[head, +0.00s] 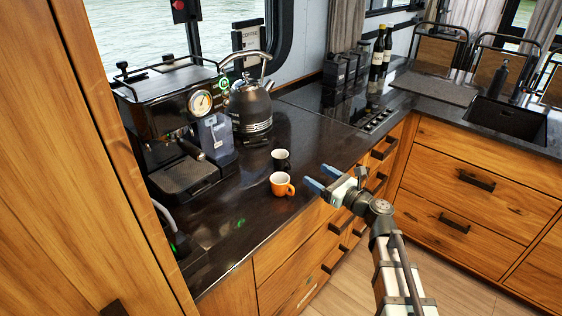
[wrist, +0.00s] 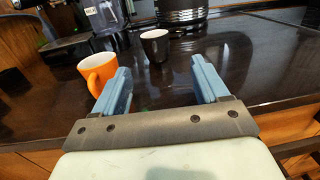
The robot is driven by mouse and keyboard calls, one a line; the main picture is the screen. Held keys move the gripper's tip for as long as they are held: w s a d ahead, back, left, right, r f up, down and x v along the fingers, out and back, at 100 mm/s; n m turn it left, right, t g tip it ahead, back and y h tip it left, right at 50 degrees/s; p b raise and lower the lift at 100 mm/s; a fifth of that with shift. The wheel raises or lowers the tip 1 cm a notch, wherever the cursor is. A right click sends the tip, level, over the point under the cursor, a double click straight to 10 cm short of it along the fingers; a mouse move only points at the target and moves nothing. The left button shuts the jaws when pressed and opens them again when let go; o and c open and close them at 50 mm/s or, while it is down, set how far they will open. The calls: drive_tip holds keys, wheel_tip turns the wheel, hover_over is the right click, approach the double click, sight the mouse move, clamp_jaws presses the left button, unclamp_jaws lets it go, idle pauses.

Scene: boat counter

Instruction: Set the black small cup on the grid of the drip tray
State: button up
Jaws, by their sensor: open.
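The black small cup (head: 281,159) stands upright on the dark counter, just behind an orange cup. In the wrist view the black cup (wrist: 155,45) shows its pale inside and lies ahead of my gripper, roughly between the lines of the two fingers. My gripper (head: 318,177) is open and empty, to the right of the cups near the counter's front edge. Its blue fingers (wrist: 158,85) are apart from the black cup. The drip tray's grid (head: 184,176) is at the base of the black coffee machine (head: 165,110), to the left of the cups, and looks empty.
The orange cup (head: 281,184) stands close in front of the black cup; in the wrist view it (wrist: 99,72) is just left of the left finger. A kettle (head: 251,108) stands behind the cups. Counter between the cups and the machine is clear.

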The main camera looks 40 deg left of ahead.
sight(286, 159)
drive_tip(key=shift+s+a+f, duration=0.1)
drive_tip(key=shift+s+a, duration=0.1)
drive_tip(key=shift+a, duration=0.1)
drive_tip(key=a, duration=0.8)
drive_tip(key=shift+w, duration=0.3)
drive_tip(key=shift+a, duration=2.8)
drive_tip(key=shift+c, duration=0.4)
drive_tip(key=c, duration=0.7)
drive_tip(key=shift+c, duration=0.2)
drive_tip(key=shift+r, duration=0.2)
